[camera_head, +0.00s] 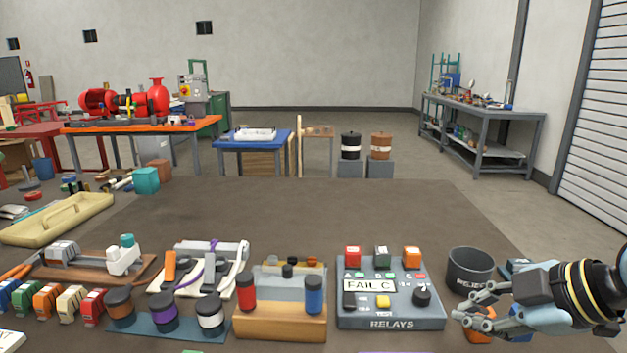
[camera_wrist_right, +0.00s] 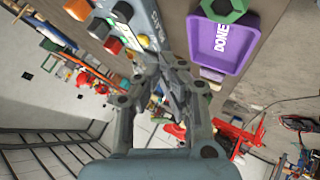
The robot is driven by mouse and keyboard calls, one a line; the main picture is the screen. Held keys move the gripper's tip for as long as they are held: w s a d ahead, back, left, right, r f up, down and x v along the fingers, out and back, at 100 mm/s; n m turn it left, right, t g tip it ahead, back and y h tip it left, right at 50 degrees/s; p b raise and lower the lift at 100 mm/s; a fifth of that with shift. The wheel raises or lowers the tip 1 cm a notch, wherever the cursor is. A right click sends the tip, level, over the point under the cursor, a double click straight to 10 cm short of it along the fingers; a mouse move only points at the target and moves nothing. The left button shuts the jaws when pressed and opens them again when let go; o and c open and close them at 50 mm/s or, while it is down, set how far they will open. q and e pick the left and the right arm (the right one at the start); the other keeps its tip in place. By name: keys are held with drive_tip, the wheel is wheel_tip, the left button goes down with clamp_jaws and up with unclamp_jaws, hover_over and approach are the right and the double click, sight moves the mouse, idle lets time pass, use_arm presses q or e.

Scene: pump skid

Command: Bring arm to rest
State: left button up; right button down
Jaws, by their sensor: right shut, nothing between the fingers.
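My right gripper (camera_head: 474,309) comes in from the right edge in the head view, at the front right of the brown bench top (camera_head: 300,205). It is shut and holds nothing. It is in front of the dark reject bin (camera_head: 470,272) and to the right of the relay tester (camera_head: 390,302), which reads FAIL C. In the right wrist view its fingers (camera_wrist_right: 172,75) point up the picture, with the tester (camera_wrist_right: 148,22) and a purple DONE tray (camera_wrist_right: 222,42) beyond them. My left gripper is not in either view.
Relays in several colours (camera_head: 60,300) stand at the front left. A wooden block with red and blue posts (camera_head: 280,318) stands left of the tester. A yellow tray (camera_head: 55,218) lies at the far left.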

drive_tip(key=s+d+f+m+g+h, duration=0.2)
drive_tip(key=s+m+h, duration=0.1)
drive_tip(key=s+m, duration=0.65)
drive_tip(key=s+d+f+m+g+h, duration=0.2)
drive_tip(key=s+d+f+m+h, duration=0.3)
drive_tip(key=s, duration=0.8)
wheel_tip(320, 180, down, 24)
drive_tip(key=s+m+y+b, duration=0.1)
drive_tip(key=b, duration=0.1)
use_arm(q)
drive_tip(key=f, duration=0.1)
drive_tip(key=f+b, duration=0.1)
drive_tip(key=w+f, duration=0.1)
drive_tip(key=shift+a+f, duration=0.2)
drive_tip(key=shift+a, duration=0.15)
use_arm(e)
drive_tip(key=s+d+f+g, duration=0.1)
drive_tip(key=s+f+g, duration=0.1)
drive_tip(key=s+f, duration=1.7)
drive_tip(key=shift+f+y, duration=0.2)
drive_tip(key=shift+y, duration=0.1)
